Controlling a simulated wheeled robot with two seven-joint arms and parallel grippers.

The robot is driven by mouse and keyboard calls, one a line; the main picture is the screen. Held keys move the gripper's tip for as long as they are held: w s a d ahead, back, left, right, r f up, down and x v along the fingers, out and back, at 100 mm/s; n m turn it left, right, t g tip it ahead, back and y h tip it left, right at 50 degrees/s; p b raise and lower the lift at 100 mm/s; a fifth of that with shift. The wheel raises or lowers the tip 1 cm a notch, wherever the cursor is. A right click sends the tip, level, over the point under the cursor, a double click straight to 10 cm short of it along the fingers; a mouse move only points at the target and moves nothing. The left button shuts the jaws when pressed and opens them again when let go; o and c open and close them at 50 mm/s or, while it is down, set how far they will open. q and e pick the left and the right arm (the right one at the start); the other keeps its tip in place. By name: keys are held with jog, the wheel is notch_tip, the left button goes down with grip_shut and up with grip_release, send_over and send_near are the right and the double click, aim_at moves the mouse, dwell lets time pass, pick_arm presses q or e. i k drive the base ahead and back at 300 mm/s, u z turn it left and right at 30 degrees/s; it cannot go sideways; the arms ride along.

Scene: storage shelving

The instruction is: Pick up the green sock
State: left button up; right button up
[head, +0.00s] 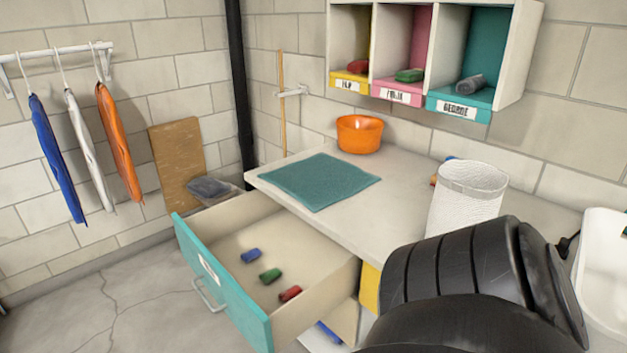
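A small rolled green item (270,275), which looks like a rolled sock, lies in the open drawer (222,290) between a blue roll (250,256) and a red roll (290,293). A second green roll (409,75) sits in the pink middle cubby of the wall shelf (520,50). A black ribbed part of my own arm fills the lower right, in front of the counter. Neither of my grippers shows.
The drawer with a teal front juts out under the counter (400,190). A teal cloth (318,181), an orange bowl (359,133) and a white woven basket (466,200) are on the counter. Red and grey rolls sit in the outer cubbies. Floor at left is clear.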

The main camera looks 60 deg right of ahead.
aim_at(268, 276)
jog(key=z, duration=1.6)
jog(key=i, duration=0.1)
jog(key=u, duration=0.25)
